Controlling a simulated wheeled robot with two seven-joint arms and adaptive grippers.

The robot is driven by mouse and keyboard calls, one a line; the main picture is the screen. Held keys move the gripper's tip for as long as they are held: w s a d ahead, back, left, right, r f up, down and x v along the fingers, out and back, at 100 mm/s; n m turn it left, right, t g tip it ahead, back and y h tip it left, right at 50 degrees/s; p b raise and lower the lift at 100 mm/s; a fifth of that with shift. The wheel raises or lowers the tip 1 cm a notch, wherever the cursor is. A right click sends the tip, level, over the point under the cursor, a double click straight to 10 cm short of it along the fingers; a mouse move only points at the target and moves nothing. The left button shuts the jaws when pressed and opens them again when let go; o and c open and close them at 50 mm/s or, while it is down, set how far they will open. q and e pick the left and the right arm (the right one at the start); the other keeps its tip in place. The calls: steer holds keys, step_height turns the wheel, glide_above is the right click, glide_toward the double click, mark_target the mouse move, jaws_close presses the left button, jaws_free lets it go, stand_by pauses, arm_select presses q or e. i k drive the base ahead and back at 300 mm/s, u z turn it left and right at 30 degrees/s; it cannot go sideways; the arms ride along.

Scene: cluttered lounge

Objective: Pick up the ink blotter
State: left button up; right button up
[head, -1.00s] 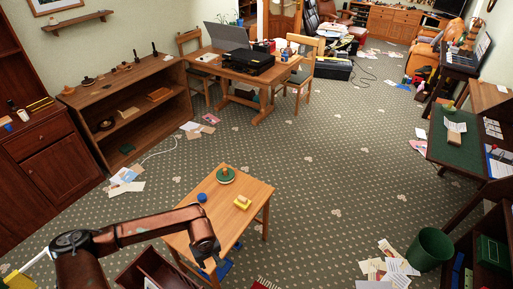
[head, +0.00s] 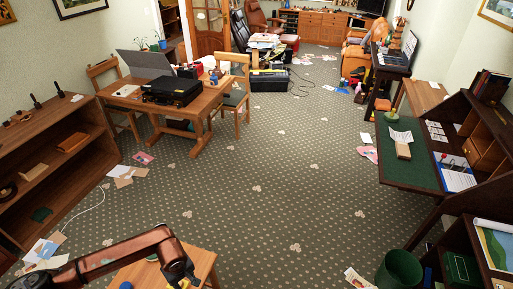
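I cannot tell for certain which object is the ink blotter. On the green top of the open writing desk (head: 400,176) at right lies a tan block with white paper (head: 402,146). A small green-based object (head: 392,118) stands behind it. My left gripper (head: 182,281) is at the bottom of the head view, over the small wooden table (head: 203,262). Its fingers are too small and cut off to judge. A yellow object (head: 184,285) shows beside them, partly hidden. My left gripper is far from the desk. My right gripper is out of view.
A green bin (head: 399,270) stands on the floor below the desk. A dining table (head: 203,101) with chairs is at back left, a low shelf (head: 88,146) at left. Papers (head: 124,174) lie scattered. The carpet in the middle is clear.

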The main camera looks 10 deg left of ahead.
mark_target(137, 95)
steer(key=i, duration=3)
steer(key=u, duration=2.7)
steer(key=i, duration=3.35)
steer(key=z, duration=2.45)
steer(key=i, duration=0.8)
steer(key=z, duration=0.05)
